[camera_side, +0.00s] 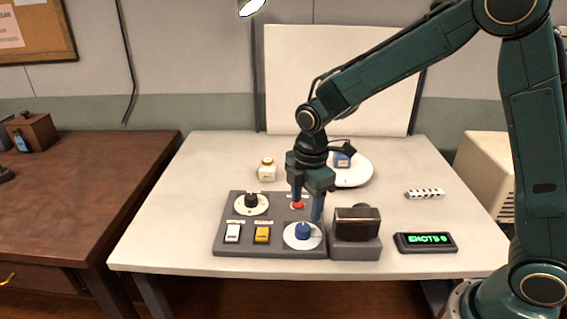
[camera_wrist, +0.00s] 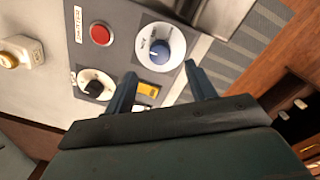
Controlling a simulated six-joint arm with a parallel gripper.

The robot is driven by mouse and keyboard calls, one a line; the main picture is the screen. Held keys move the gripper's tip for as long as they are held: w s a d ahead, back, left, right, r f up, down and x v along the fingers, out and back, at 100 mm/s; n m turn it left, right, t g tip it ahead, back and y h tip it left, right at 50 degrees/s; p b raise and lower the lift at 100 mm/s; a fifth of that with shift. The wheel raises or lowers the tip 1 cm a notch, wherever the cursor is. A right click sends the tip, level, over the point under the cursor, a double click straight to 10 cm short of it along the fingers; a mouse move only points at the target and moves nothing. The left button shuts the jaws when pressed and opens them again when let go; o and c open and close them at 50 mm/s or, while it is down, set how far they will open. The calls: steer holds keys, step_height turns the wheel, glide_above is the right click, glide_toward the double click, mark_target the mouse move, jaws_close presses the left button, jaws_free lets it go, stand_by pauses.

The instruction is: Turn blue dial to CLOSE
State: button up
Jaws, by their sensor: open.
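The blue dial (camera_side: 302,231) sits on a white round plate at the front right of the grey control panel (camera_side: 270,246). In the wrist view the blue dial (camera_wrist: 159,51) is ahead of the fingers, with small print on its white plate too small to read. My gripper (camera_side: 307,208) is open and points down above the panel, just behind and above the blue dial. In the wrist view my gripper's fingers (camera_wrist: 157,75) are apart with nothing between them that they touch; the dial appears beyond the tips.
The panel also has a black dial (camera_side: 251,202), a red button (camera_side: 297,205), a white switch (camera_side: 232,233) and a yellow switch (camera_side: 262,234). A dark box device (camera_side: 357,225) stands close right of the dial. A green-lit display (camera_side: 426,242) lies farther right. The table's left side is clear.

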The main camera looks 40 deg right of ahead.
mark_target(304, 227)
step_height(304, 227, down, 7)
steer(key=shift+w+f, duration=0.15)
steer(key=shift+f, duration=0.05)
stand_by(0.3)
steer(key=c, duration=1)
steer(key=shift+o, duration=0.2)
